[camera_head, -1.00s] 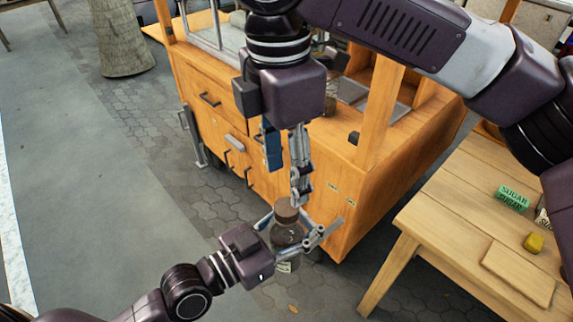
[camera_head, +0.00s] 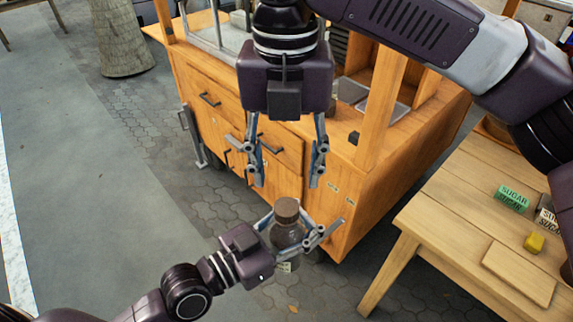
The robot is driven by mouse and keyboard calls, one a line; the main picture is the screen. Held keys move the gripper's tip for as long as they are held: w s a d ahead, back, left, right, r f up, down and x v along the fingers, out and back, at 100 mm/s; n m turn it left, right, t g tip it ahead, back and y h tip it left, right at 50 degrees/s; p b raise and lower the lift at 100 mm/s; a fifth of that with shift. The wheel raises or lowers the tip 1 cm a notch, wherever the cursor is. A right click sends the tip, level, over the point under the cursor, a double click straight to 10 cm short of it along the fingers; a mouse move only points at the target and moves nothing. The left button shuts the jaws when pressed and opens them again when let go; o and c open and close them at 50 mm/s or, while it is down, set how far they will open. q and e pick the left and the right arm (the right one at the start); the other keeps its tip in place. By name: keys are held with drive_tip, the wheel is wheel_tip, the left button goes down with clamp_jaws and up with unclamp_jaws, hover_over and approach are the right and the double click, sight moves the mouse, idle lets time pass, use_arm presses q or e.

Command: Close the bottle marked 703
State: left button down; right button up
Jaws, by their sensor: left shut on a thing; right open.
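A dark glass bottle (camera_head: 286,238) with a brown cap (camera_head: 286,208) on its top stands upright in the head view. My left gripper (camera_head: 300,235) is shut around the bottle's body and holds it in the air. A pale label shows low on the bottle, but its marking is too small to read. My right gripper (camera_head: 288,180) is open and empty, pointing down above the cap and apart from it. I cannot tell whether the cap is fully tightened.
A wooden cabinet (camera_head: 350,200) with drawers and handles stands close behind both grippers. Open paved floor lies to the left.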

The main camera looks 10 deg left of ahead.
sight(287, 206)
drive_tip(key=shift+f, duration=0.1)
drive_tip(key=shift+f, duration=3.95)
drive_tip(key=shift+c, duration=0.3)
